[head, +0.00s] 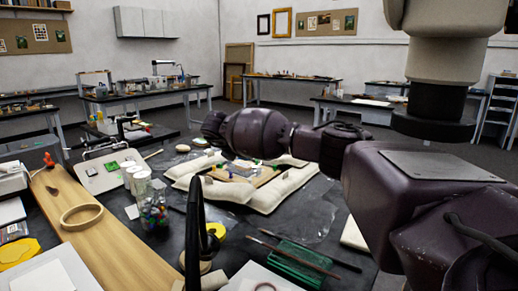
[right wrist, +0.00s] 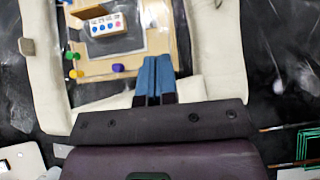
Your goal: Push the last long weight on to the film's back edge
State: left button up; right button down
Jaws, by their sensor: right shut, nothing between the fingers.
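Long cream weights lie around a wooden board: in the head view one at the near side (head: 232,191), one at the right (head: 290,184) and one at the left (head: 190,168). Clear film (head: 318,218) shows as shiny wrinkles on the dark table. In the right wrist view, a left weight (right wrist: 42,75) and a right weight (right wrist: 218,45) flank the board (right wrist: 88,68). My right gripper (right wrist: 158,60) is shut and empty, its blue fingertips over the board's corner beside the right weight.
A small white panel with coloured dots (right wrist: 106,25) and several coloured pins (right wrist: 118,68) are on the board. A wooden plank (head: 98,235) lies left.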

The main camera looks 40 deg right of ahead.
jog(key=d, duration=0.4)
jog(key=w+d, duration=0.1)
jog(key=d, duration=0.2)
jog(key=shift+f+b, duration=0.1)
jog(key=shift+b, duration=0.25)
jog(key=shift+d, duration=0.45)
